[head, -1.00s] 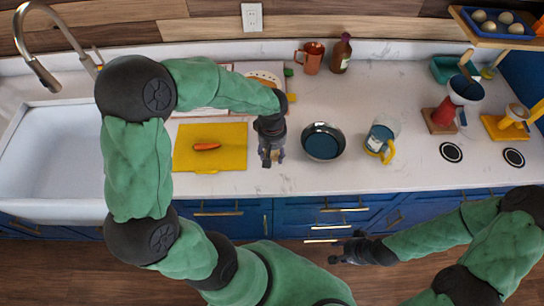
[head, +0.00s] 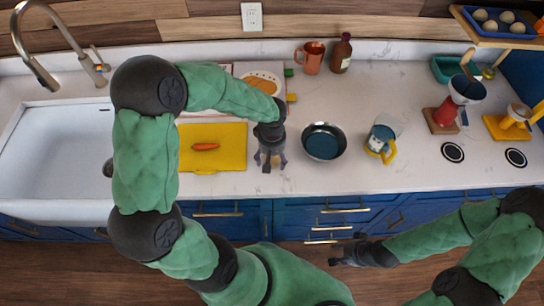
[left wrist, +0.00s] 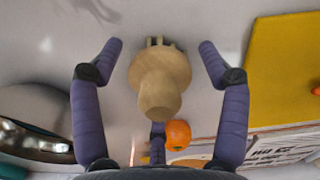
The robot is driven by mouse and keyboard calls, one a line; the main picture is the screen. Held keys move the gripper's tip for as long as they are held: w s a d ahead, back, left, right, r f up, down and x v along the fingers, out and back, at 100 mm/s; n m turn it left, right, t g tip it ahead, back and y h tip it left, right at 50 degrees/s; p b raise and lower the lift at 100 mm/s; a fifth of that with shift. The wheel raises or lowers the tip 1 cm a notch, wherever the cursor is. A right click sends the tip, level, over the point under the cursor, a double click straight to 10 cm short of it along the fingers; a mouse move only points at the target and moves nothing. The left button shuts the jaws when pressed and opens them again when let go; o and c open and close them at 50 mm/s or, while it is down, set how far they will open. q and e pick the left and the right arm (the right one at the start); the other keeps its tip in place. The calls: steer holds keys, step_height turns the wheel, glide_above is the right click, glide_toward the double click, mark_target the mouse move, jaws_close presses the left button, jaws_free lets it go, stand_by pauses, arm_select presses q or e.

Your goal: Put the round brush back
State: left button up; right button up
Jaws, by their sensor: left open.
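The round brush (left wrist: 160,80) shows in the left wrist view as a pale wooden knob with a wider collar and a few short prongs or bristles at its far end. It stands between the spread purple fingers of my left gripper (left wrist: 160,48), with a visible gap on both sides. In the head view my left gripper (head: 269,160) is low over the counter's front part, between the yellow board and the dark pan, and hides the brush. My right gripper (head: 345,252) hangs in front of the drawers, away from the counter; its fingers are too small to judge.
The yellow board (head: 230,160) with a carrot (head: 206,146) lies left of my left gripper. The dark pan (head: 323,142) is close on its right. A yellow-handled jug (head: 381,140), a red stand (head: 443,115) and a yellow stand (head: 505,128) are farther right. The sink (head: 55,150) is at left.

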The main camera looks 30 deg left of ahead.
arm_select(q)
steer(key=shift+r, duration=0.1)
steer(key=shift+r+p, duration=0.2)
steer(key=shift+p, duration=0.1)
step_height(320, 180, up, 12)
steer(key=shift+f+p, duration=0.1)
steer(key=shift+p, duration=0.9)
steer(key=shift+f, duration=0.1)
